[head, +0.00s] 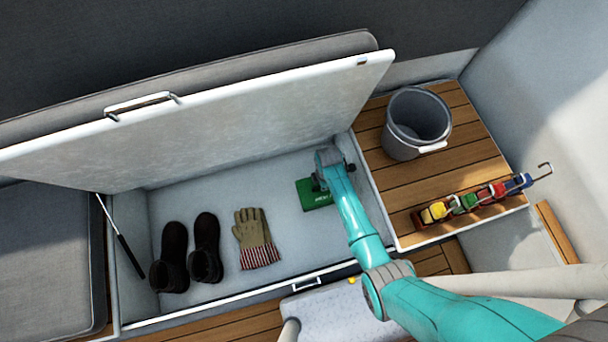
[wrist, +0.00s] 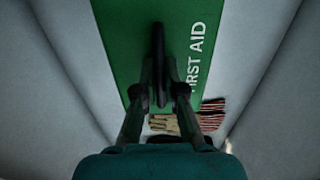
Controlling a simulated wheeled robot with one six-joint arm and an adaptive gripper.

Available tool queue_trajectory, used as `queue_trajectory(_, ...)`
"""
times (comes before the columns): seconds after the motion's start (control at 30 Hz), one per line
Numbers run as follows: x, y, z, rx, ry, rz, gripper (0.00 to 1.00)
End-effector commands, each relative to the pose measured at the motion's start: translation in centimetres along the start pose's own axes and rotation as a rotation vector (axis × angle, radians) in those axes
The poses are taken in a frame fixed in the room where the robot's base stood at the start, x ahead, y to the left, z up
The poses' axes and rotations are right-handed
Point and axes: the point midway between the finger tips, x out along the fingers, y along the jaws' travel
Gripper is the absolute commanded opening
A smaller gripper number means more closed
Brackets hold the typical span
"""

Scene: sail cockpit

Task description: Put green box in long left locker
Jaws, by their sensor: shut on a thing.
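The green box (head: 315,197) is inside the open long locker (head: 285,167), toward its right end. In the wrist view the green box (wrist: 192,50) shows white "FIRST AID" lettering on its face. My gripper (head: 322,180) reaches down into the locker at the box. In the wrist view my gripper (wrist: 160,85) is shut on the box, its fingers close together over the green face. The fingers and arm hide part of the box in both views. I cannot tell whether the box touches the locker floor.
Dark boots (head: 190,252) and a striped-cuff glove (head: 255,238) lie in the locker to the left. The raised lid (head: 230,115) stands behind.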

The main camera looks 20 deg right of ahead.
Motion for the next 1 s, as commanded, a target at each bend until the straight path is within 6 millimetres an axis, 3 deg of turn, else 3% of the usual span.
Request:
queue_trajectory(0.4,5.1,0.1,0.0,0.002,0.0,0.0,0.0)
queue_trajectory(0.67,6.4,0.1,0.0,0.002,0.0,0.0,0.0)
queue_trajectory(1.0,9.4,0.2,0.0,0.002,0.0,0.0,0.0)
